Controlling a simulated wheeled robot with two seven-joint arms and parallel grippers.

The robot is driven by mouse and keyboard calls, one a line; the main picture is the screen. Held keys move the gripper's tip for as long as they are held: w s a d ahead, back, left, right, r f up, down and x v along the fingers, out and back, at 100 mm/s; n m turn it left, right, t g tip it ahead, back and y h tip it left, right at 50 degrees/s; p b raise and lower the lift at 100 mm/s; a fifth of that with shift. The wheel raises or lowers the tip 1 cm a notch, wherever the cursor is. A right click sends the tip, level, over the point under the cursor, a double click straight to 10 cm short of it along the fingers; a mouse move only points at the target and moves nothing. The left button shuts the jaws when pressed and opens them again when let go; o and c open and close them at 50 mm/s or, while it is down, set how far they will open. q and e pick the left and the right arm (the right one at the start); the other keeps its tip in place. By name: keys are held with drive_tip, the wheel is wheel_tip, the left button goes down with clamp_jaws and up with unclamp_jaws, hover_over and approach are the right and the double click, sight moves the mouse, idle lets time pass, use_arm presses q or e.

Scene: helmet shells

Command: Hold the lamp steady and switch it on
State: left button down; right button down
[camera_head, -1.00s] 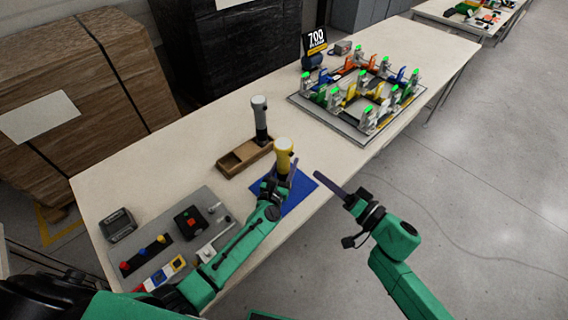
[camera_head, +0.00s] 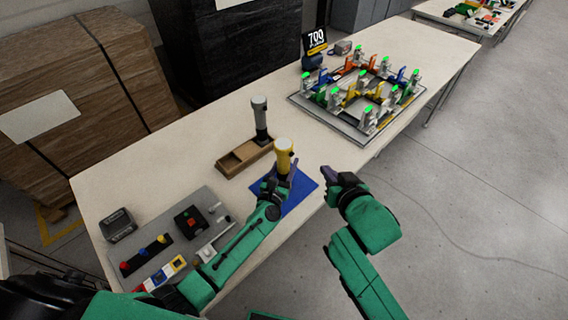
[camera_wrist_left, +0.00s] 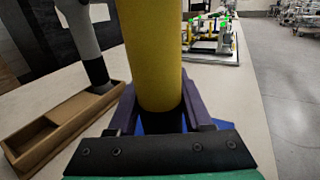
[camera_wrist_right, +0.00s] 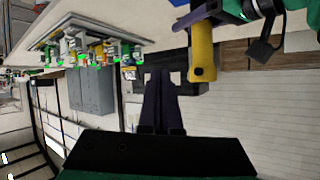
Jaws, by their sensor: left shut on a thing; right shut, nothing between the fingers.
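The yellow lamp (camera_head: 284,153) stands upright above a blue mat (camera_head: 303,190) near the table's front edge. My left gripper (camera_head: 287,172) is shut around its lower part. In the left wrist view the yellow lamp body (camera_wrist_left: 152,50) rises between the two fingers, its top cut off by the frame. My right gripper (camera_head: 325,171) is shut and empty, to the right of the lamp and apart from it. In the right wrist view its closed fingers (camera_wrist_right: 162,88) point towards the area beside the yellow lamp (camera_wrist_right: 202,52).
A grey-headed lamp (camera_head: 260,117) stands in a wooden tray (camera_head: 232,163) behind the yellow one. A grey board (camera_head: 213,206) with buttons and small parts lies at the left. A fixture panel with coloured clamps (camera_head: 365,135) is at the back right. Bare table lies between.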

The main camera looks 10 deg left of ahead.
sight(292, 154)
drive_tip(key=w+a+n+g, duration=0.1)
drive_tip(key=w+a, duration=0.1)
drive_tip(key=a, duration=0.5)
drive_tip(key=shift+w+f+n+g+h, duration=0.25)
drive_tip(key=shift+w+n+g+h, duration=0.05)
drive_tip(key=shift+w+n+h, duration=0.1)
drive_tip(key=shift+a, duration=0.1)
idle(1.6)
drive_tip(key=shift+w+a, duration=0.2)
drive_tip(key=shift+a, duration=0.1)
drive_tip(key=shift+s+d, duration=0.3)
drive_tip(key=shift+d, duration=0.1)
